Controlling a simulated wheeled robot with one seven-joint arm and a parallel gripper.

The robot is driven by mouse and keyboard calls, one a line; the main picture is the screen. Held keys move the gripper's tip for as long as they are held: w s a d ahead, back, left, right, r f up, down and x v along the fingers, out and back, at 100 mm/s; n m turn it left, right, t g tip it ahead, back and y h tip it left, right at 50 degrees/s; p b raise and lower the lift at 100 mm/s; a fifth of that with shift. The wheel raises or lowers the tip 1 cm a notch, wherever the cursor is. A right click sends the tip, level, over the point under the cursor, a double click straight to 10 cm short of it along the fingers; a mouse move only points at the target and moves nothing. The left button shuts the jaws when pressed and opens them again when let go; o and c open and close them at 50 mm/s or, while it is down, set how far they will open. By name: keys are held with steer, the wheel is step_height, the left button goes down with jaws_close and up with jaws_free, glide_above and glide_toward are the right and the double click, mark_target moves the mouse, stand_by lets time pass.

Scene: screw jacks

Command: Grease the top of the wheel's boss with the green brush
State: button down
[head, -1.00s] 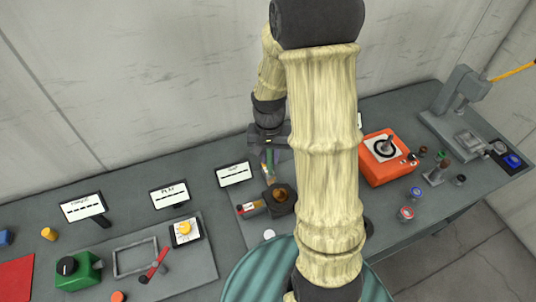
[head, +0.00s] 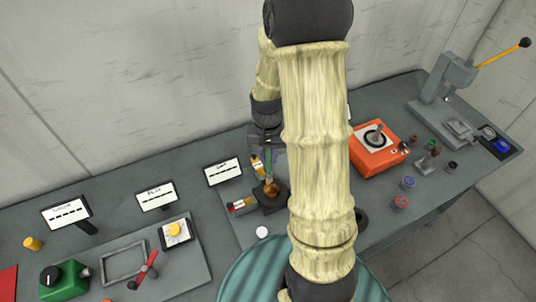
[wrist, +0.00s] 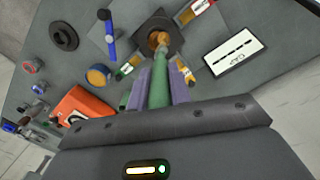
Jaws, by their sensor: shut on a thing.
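My gripper (wrist: 158,88) is shut on the green brush (wrist: 159,73), which stands between its two purple-grey fingers. In the head view my gripper (head: 267,144) is partly behind my arm, with the green handle (head: 268,160) below it. The brush's brown-orange tip (wrist: 158,39) is at the brown round top of a dark square block (wrist: 152,23). I cannot tell whether it touches. A dark round wheel-like part with a raised centre (wrist: 63,34) lies apart at the upper left of the wrist view; I cannot tell if it is the task's wheel.
Small labelled tubes lie close around the block, one with a red end (head: 240,206). A blue-handled tool (wrist: 109,38) lies nearby. A card stand (head: 223,171) is behind. An orange box (head: 372,155) and a lever press (head: 450,85) stand right; a green box (head: 64,280) is left.

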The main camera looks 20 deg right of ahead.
mark_target(270, 174)
steer(key=shift+d+f+b, duration=0.6)
steer(key=shift+d+f, duration=0.05)
steer(key=shift+f, duration=0.3)
steer(key=shift+d+f+b, duration=0.6)
steer(key=shift+d+f, duration=0.05)
steer(key=shift+f, duration=0.25)
stand_by(1.3)
steer(key=shift+s+a+f+b, duration=0.1)
steer(key=shift+a+f+b, duration=0.6)
steer(key=shift+a+f, duration=0.2)
steer(key=shift+a, duration=0.2)
steer(key=shift+a+f+b, duration=0.3)
steer(key=shift+a+f, duration=0.1)
steer(key=shift+a, duration=0.2)
steer(key=shift+a+f+b, duration=0.25)
steer(key=shift+a+f, duration=0.1)
steer(key=shift+a, duration=0.3)
steer(key=shift+r, duration=0.1)
